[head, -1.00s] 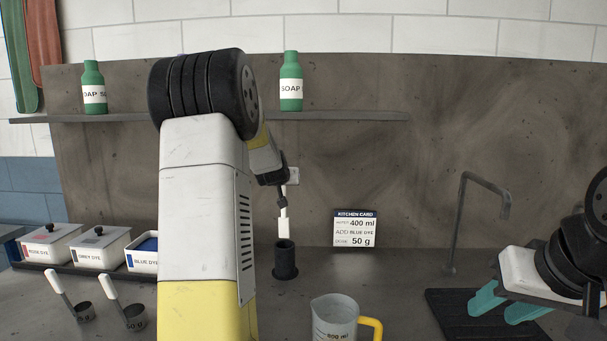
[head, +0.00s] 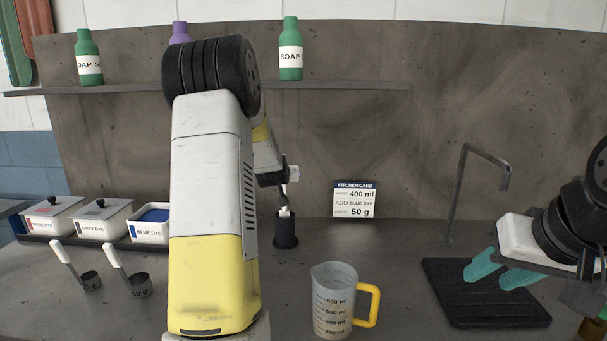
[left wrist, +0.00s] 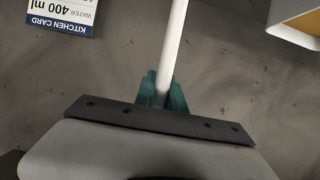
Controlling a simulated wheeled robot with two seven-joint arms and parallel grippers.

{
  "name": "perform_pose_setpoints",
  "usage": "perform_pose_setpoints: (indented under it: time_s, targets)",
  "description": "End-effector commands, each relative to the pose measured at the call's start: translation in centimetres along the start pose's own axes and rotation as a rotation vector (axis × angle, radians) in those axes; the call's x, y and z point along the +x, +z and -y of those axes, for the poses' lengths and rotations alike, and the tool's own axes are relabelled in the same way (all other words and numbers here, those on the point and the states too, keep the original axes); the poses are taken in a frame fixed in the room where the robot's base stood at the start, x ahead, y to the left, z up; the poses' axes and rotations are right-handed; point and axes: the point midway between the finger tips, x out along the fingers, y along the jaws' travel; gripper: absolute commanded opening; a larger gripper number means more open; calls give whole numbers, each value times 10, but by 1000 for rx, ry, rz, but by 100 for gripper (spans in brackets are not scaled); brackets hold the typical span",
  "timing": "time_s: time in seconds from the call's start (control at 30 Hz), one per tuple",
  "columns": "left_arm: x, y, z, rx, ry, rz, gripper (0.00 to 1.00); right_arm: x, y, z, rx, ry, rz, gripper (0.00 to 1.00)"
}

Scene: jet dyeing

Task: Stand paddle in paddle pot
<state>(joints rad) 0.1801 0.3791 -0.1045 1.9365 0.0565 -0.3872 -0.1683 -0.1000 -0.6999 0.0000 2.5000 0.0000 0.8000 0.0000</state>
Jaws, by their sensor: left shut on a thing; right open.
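The white paddle (head: 284,212) is upright, its lower visible part at the mouth of the dark paddle pot (head: 286,239). It looks partly inside, but how deep I cannot tell. My left gripper's teal fingers (left wrist: 162,92) are shut on the paddle's white shaft (left wrist: 174,45) in the left wrist view. In the head view my left forearm and wrist hide most of that gripper, which is above the pot. My right gripper (head: 486,279) is open and empty, over the black ribbed mat at the right.
A measuring jug (head: 333,300) with a yellow handle stands in front of the pot. Dye boxes (head: 100,222) and two scoops (head: 138,285) are at the left. The kitchen card (head: 354,200) is at the wall. The faucet (head: 460,190) and black mat (head: 470,310) are at the right.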

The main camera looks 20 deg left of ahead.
Motion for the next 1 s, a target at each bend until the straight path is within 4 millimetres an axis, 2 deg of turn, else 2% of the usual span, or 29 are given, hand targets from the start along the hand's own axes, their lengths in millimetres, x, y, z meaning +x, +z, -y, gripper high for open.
perform_pose_setpoints:
  time_s: [0.63, 1.0]
  targets:
    - [0, 0, 0, 0, -1, 0, 0, 0, 0, 0, 0, 0, 0, 41]
    - [5, 12, 0, 0, 0, 0, 0, 0, 0, 0, 0, 0, 0, 41]
